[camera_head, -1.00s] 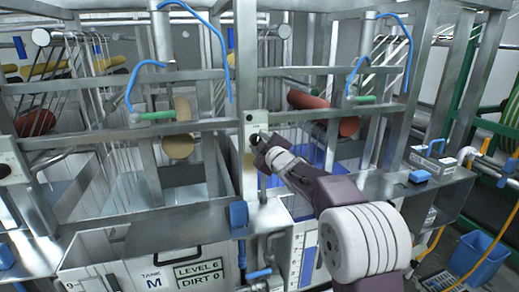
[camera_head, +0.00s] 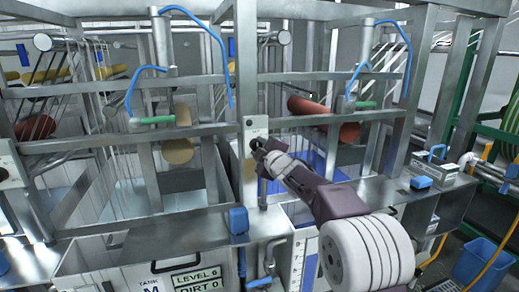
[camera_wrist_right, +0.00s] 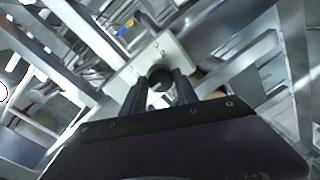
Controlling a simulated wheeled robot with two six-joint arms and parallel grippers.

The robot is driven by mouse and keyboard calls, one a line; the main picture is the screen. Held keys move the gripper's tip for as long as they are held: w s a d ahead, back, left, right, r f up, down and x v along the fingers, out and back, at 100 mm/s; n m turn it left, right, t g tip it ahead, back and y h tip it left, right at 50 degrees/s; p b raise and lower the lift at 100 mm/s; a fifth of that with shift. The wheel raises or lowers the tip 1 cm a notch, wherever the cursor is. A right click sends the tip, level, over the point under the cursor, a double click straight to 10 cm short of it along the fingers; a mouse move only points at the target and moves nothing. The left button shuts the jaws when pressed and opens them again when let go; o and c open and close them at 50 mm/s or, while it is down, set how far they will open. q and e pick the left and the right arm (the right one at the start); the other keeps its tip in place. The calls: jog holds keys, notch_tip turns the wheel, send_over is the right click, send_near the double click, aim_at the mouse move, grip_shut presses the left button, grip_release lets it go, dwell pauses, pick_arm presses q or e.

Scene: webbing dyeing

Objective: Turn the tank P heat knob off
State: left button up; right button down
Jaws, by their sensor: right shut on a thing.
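My right gripper (camera_head: 258,152) comes in from the lower right and is at a pale control plate (camera_head: 256,124) on the metal post in the middle of the head view. In the right wrist view its two dark fingers (camera_wrist_right: 163,92) are closed on the sides of a round black knob (camera_wrist_right: 160,76) that stands out from the pale plate (camera_wrist_right: 138,72). The knob's markings and its pointer cannot be read. In the head view the gripper hides most of the knob. My left gripper is not in view.
A tank labelled M (camera_head: 197,278) stands at the lower left. Horizontal metal rails (camera_head: 330,119) and posts surround my right arm. A blue clamp-like block (camera_head: 238,218) sits on the ledge below the plate. A blue bin (camera_head: 484,262) stands on the floor at right.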

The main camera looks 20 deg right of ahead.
jog(key=c, duration=0.9)
grip_release()
jog(key=shift+c, duration=0.2)
jog(key=shift+a, duration=0.1)
jog(key=s+b, duration=0.1)
jog(key=s, duration=0.8)
jog(key=shift+d+r, duration=0.4)
